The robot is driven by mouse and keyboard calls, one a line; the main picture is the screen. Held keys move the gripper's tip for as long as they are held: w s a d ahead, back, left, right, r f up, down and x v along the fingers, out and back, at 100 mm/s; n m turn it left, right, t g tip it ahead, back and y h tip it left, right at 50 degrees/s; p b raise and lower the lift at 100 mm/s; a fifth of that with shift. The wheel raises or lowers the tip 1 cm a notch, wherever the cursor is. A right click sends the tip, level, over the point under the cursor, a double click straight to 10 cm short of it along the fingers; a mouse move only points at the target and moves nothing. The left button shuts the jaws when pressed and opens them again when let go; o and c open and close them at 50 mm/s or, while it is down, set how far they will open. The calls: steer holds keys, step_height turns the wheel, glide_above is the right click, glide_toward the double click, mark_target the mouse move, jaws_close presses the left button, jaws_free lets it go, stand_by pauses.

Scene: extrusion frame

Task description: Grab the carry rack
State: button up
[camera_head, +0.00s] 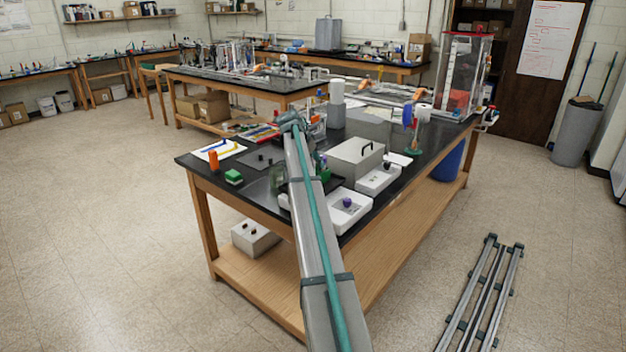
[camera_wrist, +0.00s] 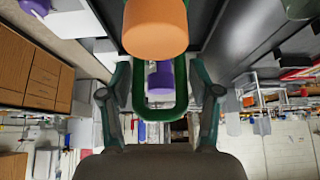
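The carry rack appears to be the green frame with a loop handle (camera_wrist: 160,111) in the wrist view. An orange cylinder (camera_wrist: 155,30) and a purple-topped piece (camera_wrist: 160,78) show at it. My gripper (camera_wrist: 160,85) is open, one dark green finger on each side of the loop, with a small gap at each side. In the head view a green part, likely of the rack (camera_head: 324,168), shows just right of my arm on the black bench. My arm hides the rest of it and my gripper there.
Metal rails (camera_head: 482,295) lie on the floor at right.

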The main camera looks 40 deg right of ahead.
jaws_close()
steer(key=shift+r, duration=0.2)
